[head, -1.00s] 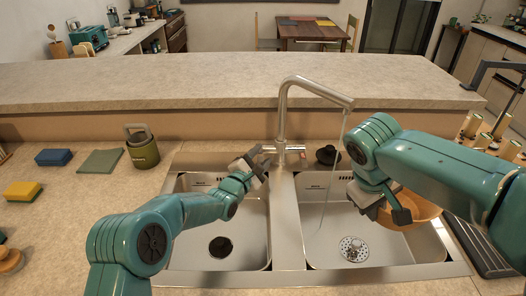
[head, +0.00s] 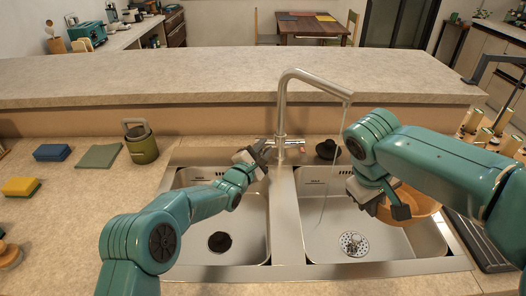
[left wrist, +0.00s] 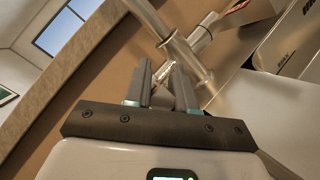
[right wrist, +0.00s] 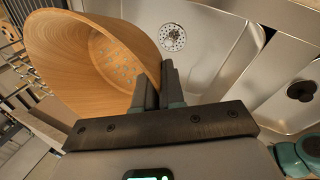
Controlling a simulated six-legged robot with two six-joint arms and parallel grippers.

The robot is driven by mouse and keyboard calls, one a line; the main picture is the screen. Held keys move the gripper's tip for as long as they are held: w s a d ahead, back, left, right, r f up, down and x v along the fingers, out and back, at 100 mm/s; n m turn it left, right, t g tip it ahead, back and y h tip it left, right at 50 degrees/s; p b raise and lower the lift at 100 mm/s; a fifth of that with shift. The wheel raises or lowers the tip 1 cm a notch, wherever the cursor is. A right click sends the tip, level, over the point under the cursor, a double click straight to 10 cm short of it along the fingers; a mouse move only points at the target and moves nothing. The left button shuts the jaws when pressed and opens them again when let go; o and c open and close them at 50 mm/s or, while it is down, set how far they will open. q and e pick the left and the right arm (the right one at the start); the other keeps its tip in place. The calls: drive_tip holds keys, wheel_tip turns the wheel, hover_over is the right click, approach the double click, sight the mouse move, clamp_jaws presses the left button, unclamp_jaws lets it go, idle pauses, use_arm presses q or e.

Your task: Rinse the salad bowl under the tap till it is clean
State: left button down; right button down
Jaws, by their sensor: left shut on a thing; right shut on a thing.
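The wooden salad bowl (head: 418,207) is over the right basin, partly behind my right arm. In the right wrist view the bowl (right wrist: 95,60) is tilted, with several pale blue-grey spots on its inner wall. My right gripper (head: 373,197) is shut on its rim. The steel tap (head: 283,115) stands behind the divider. A thin stream of water (head: 335,165) falls from its spout into the right basin, left of the bowl and apart from it. My left gripper (head: 262,150) is shut on the tap's lever at the base; its fingers (left wrist: 165,85) hide the grip.
The sink has a left basin (head: 240,215) and a right basin (head: 320,240), both otherwise empty. A black plug (head: 327,150) sits behind the right basin. A green canister (head: 142,147), cloth (head: 99,156) and sponges (head: 52,152) lie left. A raised ledge (head: 200,80) runs behind.

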use_arm(q)
drive_tip(key=shift+s+f+m+t+h+b, duration=0.2)
drive_tip(key=shift+f+m+t+h+b, duration=0.45)
drive_tip(key=shift+b, duration=2.8)
drive_tip(key=c, duration=1)
unclamp_jaws()
drive_tip(key=shift+c, duration=0.2)
drive_tip(key=shift+s+a, duration=0.1)
drive_tip(key=b+v, duration=0.2)
drive_tip(key=v, duration=0.9)
drive_tip(key=shift+s+f, duration=0.2)
drive_tip(key=shift+s, duration=0.2)
